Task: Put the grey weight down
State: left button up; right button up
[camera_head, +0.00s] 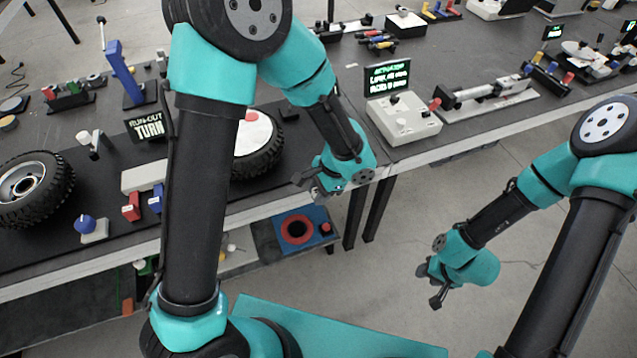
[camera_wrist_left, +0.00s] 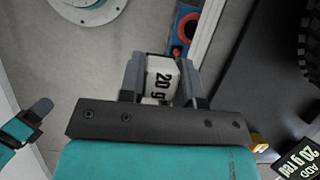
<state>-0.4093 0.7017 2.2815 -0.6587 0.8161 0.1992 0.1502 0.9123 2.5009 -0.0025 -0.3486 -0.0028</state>
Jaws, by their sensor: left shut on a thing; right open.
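The grey weight (camera_wrist_left: 161,78) is a light block marked "20 g" in the left wrist view. It sits between the two fingers of my left gripper (camera_wrist_left: 160,85), which is shut on it. In the head view my left gripper (camera_head: 318,186) is near the table's front edge, right of the wheel with the white disc. The weight is hard to make out there. My right gripper (camera_head: 432,284) is open and empty over the floor, in front of the table at the lower right.
The dark table (camera_head: 280,196) carries a wheel (camera_head: 262,145), a "RUN-OUT TURN" sign (camera_head: 147,126) and a white box with a green-lettered screen (camera_head: 402,120). A red-ringed blue panel (camera_head: 320,218) is on a lower shelf. A sign reading "ADD 20 g" (camera_wrist_left: 300,163) is partly visible in the left wrist view.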

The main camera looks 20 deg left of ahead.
dwell(0.5)
pick_arm(q)
jog(key=shift+m, duration=0.4)
jog(key=w+a+r, duration=0.2)
jog(key=a+r, duration=0.1)
jog(key=a, duration=0.3)
jog(key=w+a+r, duration=0.2)
jog(key=a+r, duration=0.2)
jog(key=a, duration=0.2)
jog(key=w+a+r, duration=0.2)
jog(key=a+r, duration=0.2)
jog(key=a, duration=0.3)
jog(key=shift+w, duration=0.3)
jog(key=w+a, duration=0.2)
jog(key=w, duration=0.2)
jog(key=w+a+f, duration=0.1)
jog(key=w+a, duration=0.2)
jog(key=w, duration=0.2)
jog(key=w+a, duration=0.3)
jog(key=w, duration=0.1)
jog(key=shift+w+a+f, duration=0.2)
jog(key=shift+w+f, duration=0.1)
jog(key=shift+f, duration=1.75)
